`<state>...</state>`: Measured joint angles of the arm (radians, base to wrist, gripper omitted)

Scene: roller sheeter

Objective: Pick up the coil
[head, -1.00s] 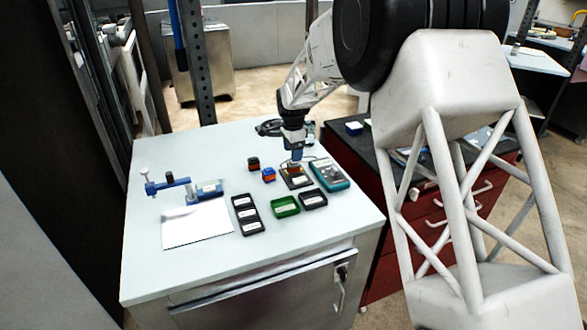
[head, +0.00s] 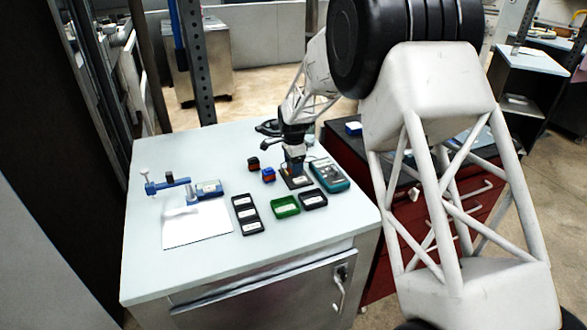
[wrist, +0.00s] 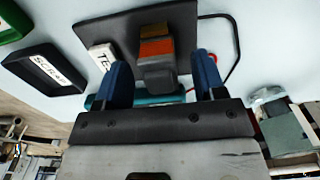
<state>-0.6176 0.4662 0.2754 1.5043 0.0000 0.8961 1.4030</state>
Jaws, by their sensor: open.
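The coil (wrist: 156,48), a small block with an orange-brown band and dark grey ends, stands on a black plate (wrist: 110,32) with a partly hidden white label. In the wrist view my gripper (wrist: 163,82) is open, with one blue finger on each side of the coil's near end. I cannot tell whether either finger touches it. In the head view my gripper (head: 294,172) is low over the plate (head: 297,184), and it hides the coil there.
A teal meter (head: 330,176) stands close right of the plate. Two small blocks, one dark and red (head: 253,164), one blue and orange (head: 268,174), stand left. A green tray (head: 285,206) and black trays (head: 314,201) lie in front. A blue device (head: 172,183) is far left.

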